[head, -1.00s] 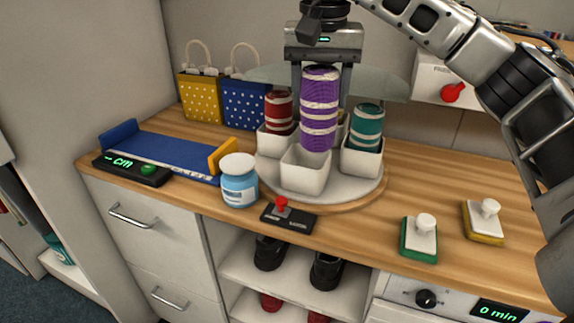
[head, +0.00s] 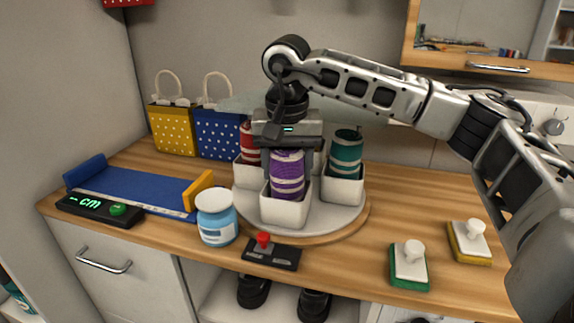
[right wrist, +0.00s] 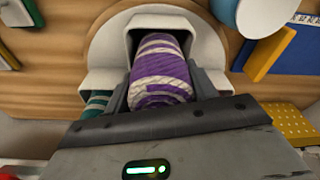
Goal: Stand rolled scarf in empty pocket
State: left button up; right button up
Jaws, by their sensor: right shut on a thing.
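The rolled scarf (head: 287,176) is purple with pale stripes and stands upright, its lower end inside the front white pocket (head: 284,212) of the round carousel (head: 345,218). My right gripper (head: 287,150) is above that pocket, shut on the scarf's upper part. In the right wrist view the scarf (right wrist: 163,75) lies between the fingers, with its far end within the pocket walls (right wrist: 160,22). Whether it touches the pocket floor is hidden. A red roll (head: 249,142) stands in the left pocket and a teal roll (head: 346,152) in the right pocket. My left gripper is not in view.
A blue measuring tray (head: 135,188) is at left, gift bags (head: 216,133) behind. Two stampers (head: 409,265) stand right; the counter between is clear.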

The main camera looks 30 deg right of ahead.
jog(key=shift+f, duration=0.1)
jog(key=o, duration=1)
jog(key=shift+r, duration=0.4)
jog(key=r, duration=0.3)
jog(key=r+p, duration=0.1)
jog(key=r, duration=0.3)
jog(key=s+a+r, duration=0.1)
jog(key=r, duration=0.3)
jog(key=shift+s+r, duration=0.1)
jog(key=shift+r, duration=0.15)
